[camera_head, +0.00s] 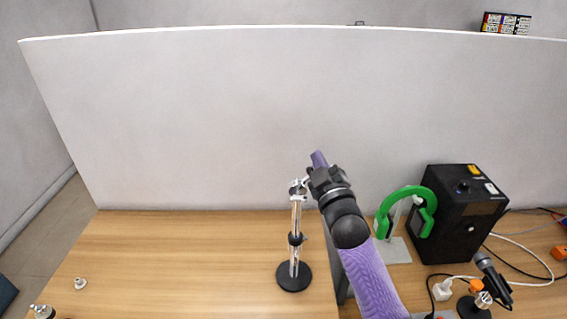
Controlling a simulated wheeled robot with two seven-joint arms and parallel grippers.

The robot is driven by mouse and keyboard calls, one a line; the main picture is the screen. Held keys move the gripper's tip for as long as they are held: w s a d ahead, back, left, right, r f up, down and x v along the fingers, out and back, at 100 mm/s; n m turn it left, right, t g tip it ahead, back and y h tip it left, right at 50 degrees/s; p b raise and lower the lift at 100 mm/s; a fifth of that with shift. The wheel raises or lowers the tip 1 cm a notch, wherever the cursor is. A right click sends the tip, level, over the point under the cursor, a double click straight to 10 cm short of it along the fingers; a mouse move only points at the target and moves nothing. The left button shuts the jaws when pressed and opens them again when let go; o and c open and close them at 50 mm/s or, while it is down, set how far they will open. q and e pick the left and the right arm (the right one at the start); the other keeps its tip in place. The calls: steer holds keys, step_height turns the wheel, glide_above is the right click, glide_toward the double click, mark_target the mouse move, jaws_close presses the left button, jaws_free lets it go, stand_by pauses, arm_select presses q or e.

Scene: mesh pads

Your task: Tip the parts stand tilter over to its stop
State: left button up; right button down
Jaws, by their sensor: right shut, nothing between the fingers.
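The stand that I take for the parts stand tilter (296,220) has a thin silver post on a round black base (293,278). A black collar sits midway up the post and silver fittings sit at its top. The post looks upright. My right gripper (308,181) is shut and empty at the top of the post, just to its right. I cannot tell whether it touches the fittings. My black wrist hides part of the area behind it. My left gripper is not in view.
A green ring-shaped part on a grey-based stand (399,250) and a black box (461,212) stand at right. A microphone-like thing (492,277), cables and small orange parts lie near. A small silver part (80,283) is at left. The wooden table (180,250) is clear between.

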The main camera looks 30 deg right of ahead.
steer(key=shift+s+d+f+m+h+b, duration=0.2)
steer(key=shift+d+f+m+h+b, duration=0.2)
steer(key=shift+m, duration=0.65)
steer(key=shift+s+d+f+m+h+b, duration=0.25)
steer(key=shift+d+f+m+h+b, duration=0.2)
steer(key=shift+m, duration=0.55)
steer(key=shift+s+d+f+m+h+b, duration=0.2)
steer(key=shift+d+f+m+h+b, duration=0.2)
steer(key=shift+m, duration=0.65)
steer(key=shift+d, duration=0.1)
